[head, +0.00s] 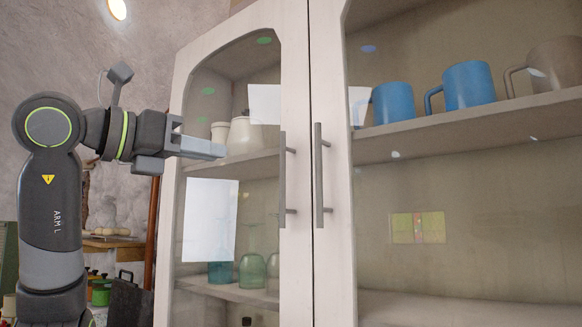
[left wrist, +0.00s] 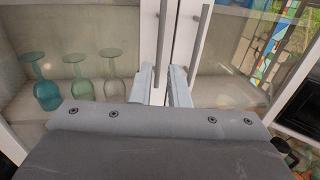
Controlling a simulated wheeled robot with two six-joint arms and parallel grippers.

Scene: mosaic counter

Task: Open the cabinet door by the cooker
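A white cabinet with two glass doors fills the middle and right of the head view. The left door (head: 295,95) and right door (head: 330,95) meet and look shut. The left bar handle (head: 283,180) and right bar handle (head: 318,175) stand upright beside the seam. My left gripper (head: 222,150) is in front of the left door, left of both handles in the head view. In the left wrist view its two fingers (left wrist: 162,85) are apart, with the left handle (left wrist: 162,35) and right handle (left wrist: 190,45) beyond them. I see no contact with either handle. My right gripper is out of view.
Behind the glass, blue mugs (head: 468,84) stand on the upper shelf at right, and upturned glasses (head: 252,270) stand low at left. A counter with pots (head: 101,292) is at lower left, beyond my left arm.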

